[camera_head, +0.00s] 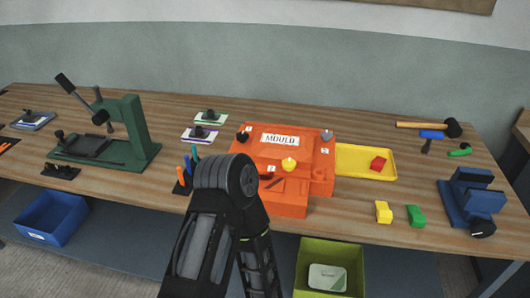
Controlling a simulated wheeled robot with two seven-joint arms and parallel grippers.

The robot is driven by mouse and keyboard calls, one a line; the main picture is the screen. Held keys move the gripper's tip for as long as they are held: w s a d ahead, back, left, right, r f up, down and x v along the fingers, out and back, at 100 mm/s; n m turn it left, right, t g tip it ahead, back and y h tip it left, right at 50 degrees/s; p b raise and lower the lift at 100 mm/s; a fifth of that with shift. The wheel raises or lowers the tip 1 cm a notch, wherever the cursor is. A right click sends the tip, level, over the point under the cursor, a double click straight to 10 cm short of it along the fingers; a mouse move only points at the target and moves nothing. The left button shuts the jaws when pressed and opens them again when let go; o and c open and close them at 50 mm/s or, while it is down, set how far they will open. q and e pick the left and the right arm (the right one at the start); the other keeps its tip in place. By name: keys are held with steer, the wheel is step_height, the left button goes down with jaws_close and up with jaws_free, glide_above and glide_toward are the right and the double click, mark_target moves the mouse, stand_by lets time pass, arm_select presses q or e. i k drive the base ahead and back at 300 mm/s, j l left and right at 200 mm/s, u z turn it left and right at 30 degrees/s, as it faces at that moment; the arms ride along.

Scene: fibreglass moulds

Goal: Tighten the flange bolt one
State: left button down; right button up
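The orange mould (320,150) stands on the bench in the middle, with a white label reading "MOULD". On its top are a black knob-like bolt head (243,136) at back left, a grey one (327,136) at back right and a yellow one (289,164) at front, with small white tags whose numbers are too small to read. A dark bar-like thing shows at the mould's front left, partly behind my black arm; I cannot tell what it is. My arm rises from bottom centre and hides the mould's left front corner. I see no gripper fingers, and cannot tell which arm this is.
A green press (140,130) stands left. A yellow tray (352,170) holds a red block (378,163). Yellow (383,212) and green (415,216) blocks, a mallet (420,126) and a blue vice (468,200) lie right. Bins (50,220) (328,252) sit below.

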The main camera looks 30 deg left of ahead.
mark_target(242, 137)
steer(key=j+u, duration=0.2)
steer(key=u, duration=0.2)
steer(key=j+u, duration=0.25)
steer(key=u, duration=0.2)
steer(key=j+u, duration=0.2)
steer(key=u, duration=0.2)
steer(key=i+j+u, duration=0.1)
steer(key=j, duration=0.25)
steer(key=i+j+u, duration=0.1)
steer(key=j, duration=0.3)
steer(key=i+j, duration=0.15)
steer(key=j, duration=0.2)
steer(key=i+j+u, duration=0.15)
steer(key=j, duration=0.2)
